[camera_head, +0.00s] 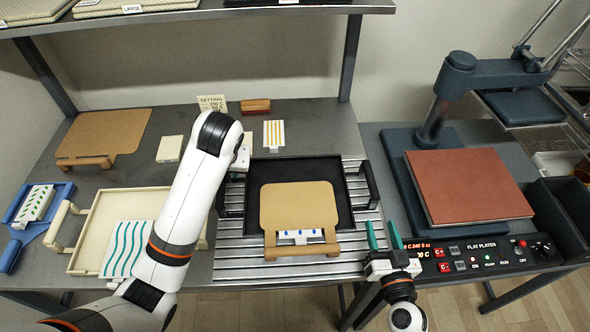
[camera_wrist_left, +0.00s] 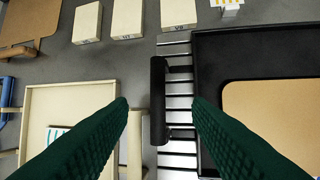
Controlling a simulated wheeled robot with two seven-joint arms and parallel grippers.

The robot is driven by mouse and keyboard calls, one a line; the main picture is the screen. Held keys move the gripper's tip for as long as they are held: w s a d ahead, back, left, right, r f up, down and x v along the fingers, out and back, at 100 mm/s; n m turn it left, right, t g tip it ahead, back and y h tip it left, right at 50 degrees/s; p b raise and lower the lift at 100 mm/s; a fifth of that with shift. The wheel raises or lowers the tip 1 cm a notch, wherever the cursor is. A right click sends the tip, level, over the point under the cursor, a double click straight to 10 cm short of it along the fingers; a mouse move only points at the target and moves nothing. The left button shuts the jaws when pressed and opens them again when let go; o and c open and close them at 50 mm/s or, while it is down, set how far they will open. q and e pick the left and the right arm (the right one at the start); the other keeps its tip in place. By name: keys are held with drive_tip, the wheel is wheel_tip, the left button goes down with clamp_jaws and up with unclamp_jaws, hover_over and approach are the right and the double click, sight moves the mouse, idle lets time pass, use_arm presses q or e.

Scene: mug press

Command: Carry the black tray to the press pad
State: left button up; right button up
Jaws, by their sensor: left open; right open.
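The black tray (camera_head: 300,169) lies on a slatted metal rack and holds a tan board (camera_head: 298,205) with a wooden bar and a white strip with blue marks. My left gripper is mostly hidden behind its own arm in the head view. In the left wrist view its open green fingers (camera_wrist_left: 160,102) are on either side of the tray's left black handle (camera_wrist_left: 158,100); contact cannot be told. My right gripper (camera_head: 383,234) is open and empty, in front of the tray's right handle (camera_head: 369,183). The reddish press pad (camera_head: 468,188) lies on the press to the right.
A cream tray (camera_head: 115,208) with a wavy-striped card stands left. A shelf spans the back.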

sight(374, 187)
drive_tip(key=shift+w+d+f+h, duration=0.1)
drive_tip(key=shift+w+d+h, duration=0.1)
drive_tip(key=shift+w+h, duration=0.1)
drive_tip(key=shift+s, duration=0.1)
drive_tip(key=shift+s+d+r, duration=0.1)
drive_tip(key=shift+s+r, duration=0.3)
drive_tip(key=shift+s, duration=0.1)
use_arm(q)
drive_tip(key=x, duration=1.1)
drive_tip(key=shift+w+a+r, duration=0.15)
drive_tip(key=shift+w+a, duration=0.05)
drive_tip(key=shift+w, duration=0.05)
use_arm(e)
drive_tip(key=w, duration=0.4)
drive_tip(key=w+a, duration=0.1)
drive_tip(key=w, duration=0.7)
drive_tip(key=shift+w+a+f, duration=0.1)
drive_tip(key=shift+w+a, duration=0.05)
drive_tip(key=shift+a, duration=0.25)
use_arm(q)
drive_tip(key=shift+c, duration=0.6)
use_arm(e)
drive_tip(key=shift+c, duration=0.6)
use_arm(q)
clamp_jaws()
use_arm(e)
clamp_jaws()
use_arm(q)
drive_tip(key=shift+r, duration=0.1)
